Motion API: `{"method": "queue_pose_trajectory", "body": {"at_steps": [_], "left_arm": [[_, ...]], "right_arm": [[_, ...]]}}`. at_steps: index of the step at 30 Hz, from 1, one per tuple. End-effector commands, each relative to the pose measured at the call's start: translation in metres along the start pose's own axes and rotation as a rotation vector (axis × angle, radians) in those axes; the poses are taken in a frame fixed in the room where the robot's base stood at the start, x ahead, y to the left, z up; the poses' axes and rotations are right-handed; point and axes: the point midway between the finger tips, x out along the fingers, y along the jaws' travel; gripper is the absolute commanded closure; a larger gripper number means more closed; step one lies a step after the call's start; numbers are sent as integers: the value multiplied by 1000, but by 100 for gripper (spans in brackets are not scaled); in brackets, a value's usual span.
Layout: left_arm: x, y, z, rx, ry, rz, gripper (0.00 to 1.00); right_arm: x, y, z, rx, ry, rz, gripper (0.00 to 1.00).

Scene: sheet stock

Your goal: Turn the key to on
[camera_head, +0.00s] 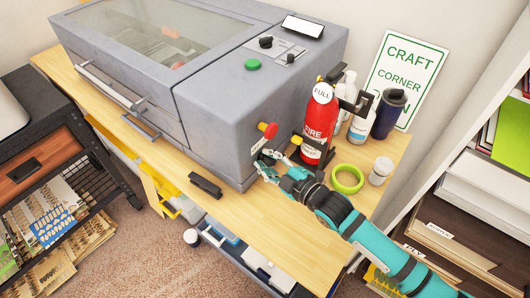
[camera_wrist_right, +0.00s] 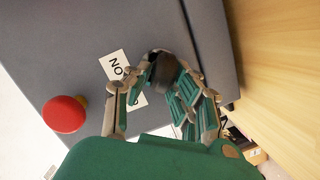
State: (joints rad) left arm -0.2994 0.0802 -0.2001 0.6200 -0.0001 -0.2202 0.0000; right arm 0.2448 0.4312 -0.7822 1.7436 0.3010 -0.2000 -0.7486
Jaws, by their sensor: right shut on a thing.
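The grey machine (camera_head: 215,115) stands on the wooden bench, with a red knob (camera_head: 268,130) on its right-hand side face. My right gripper (camera_head: 268,165) is at that face, below the red knob. In the right wrist view my right gripper (camera_wrist_right: 155,88) is shut on the dark, rounded key (camera_wrist_right: 162,68). The fingers hide part of the key, and how far it is turned cannot be told. A white label (camera_wrist_right: 116,66) with black letters lies beside the key, partly covered by a finger. My left gripper is not in view.
A red fire extinguisher (camera_head: 318,125), a green tape ring (camera_head: 347,179), a small white jar (camera_head: 380,170) and a dark tumbler (camera_head: 388,113) stand near my right arm. A black object (camera_head: 205,185) lies at the bench's front. The bench (camera_head: 265,225) is clear at the front right.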

Motion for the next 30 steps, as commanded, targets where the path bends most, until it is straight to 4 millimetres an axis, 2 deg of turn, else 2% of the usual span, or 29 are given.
{"method": "queue_pose_trajectory", "body": {"at_steps": [5,7,12,28,29,30], "left_arm": [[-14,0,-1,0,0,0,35],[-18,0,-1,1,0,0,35],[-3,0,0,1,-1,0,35],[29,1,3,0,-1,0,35],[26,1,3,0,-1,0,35],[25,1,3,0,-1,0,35]], "right_arm": [[-1,3,3,157,-6,-50,100],[-1,6,5,280,-5,-85,100],[0,2,9,549,4,-157,100],[0,3,8,824,12,-232,100],[0,4,7,827,12,-234,77],[0,5,6,826,12,-233,71]]}}
